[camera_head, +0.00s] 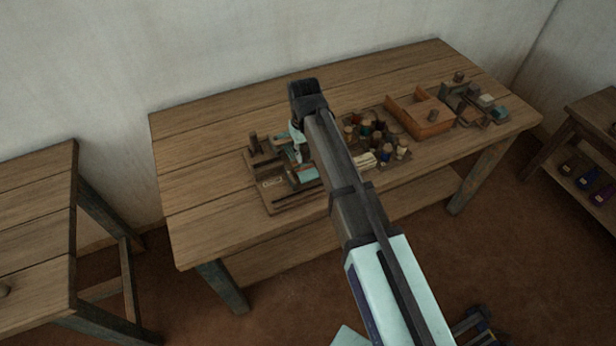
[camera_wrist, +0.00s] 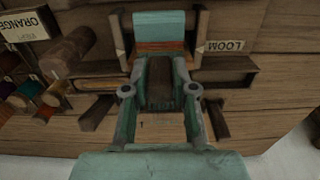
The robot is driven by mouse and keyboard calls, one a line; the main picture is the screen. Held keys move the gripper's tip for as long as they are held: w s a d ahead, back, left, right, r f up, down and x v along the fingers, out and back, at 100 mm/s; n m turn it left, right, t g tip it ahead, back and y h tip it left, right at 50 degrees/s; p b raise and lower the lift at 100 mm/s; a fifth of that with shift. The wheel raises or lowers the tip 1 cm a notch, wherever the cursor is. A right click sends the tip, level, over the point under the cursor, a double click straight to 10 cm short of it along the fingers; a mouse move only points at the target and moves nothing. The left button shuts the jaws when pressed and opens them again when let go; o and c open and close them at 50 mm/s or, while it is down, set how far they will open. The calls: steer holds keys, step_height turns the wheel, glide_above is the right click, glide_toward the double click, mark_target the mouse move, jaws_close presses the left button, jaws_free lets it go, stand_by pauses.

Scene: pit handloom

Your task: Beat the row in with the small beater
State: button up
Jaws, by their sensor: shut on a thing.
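The small loom (camera_head: 292,189) stands on the left part of the table, partly behind my arm. In the wrist view its teal cloth (camera_wrist: 158,22) is at the top centre between two wooden posts, with a reddish band (camera_wrist: 158,46) along the cloth's near edge. A LOOM label (camera_wrist: 225,46) sits on its right. My gripper (camera_wrist: 160,92) is shut on a dark brown wooden piece, which looks like the small beater (camera_wrist: 160,76). The beater is upright between the fingers, just on the near side of the cloth. Whether it touches the cloth cannot be told.
Several thread spools (camera_head: 378,136) stand right of the loom; an ORANGE label (camera_wrist: 24,22) shows beside them in the wrist view. An orange-brown wooden box (camera_head: 421,118) and a tray of small blocks (camera_head: 476,104) are farther right. The table's back left (camera_head: 200,125) is clear.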

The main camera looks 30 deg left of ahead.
steer(key=shift+s+d, duration=0.1)
steer(key=shift+d, duration=0.15)
steer(key=shift+w+a+r, duration=0.1)
steer(key=shift+w+a, duration=0.55)
steer(key=shift+a, duration=0.4)
steer(key=shift+w+a+f, duration=0.1)
steer(key=shift+w+a, duration=0.55)
steer(key=shift+a, duration=0.45)
steer(key=shift+w+a+r, duration=0.1)
steer(key=shift+w+a, duration=0.55)
steer(key=shift+a, duration=0.4)
steer(key=o, duration=0.9)
steer(key=shift+s+d, duration=0.1)
step_height(320, 180, up, 6)
steer(key=p, duration=0.4)
steer(key=shift+r, duration=0.2)
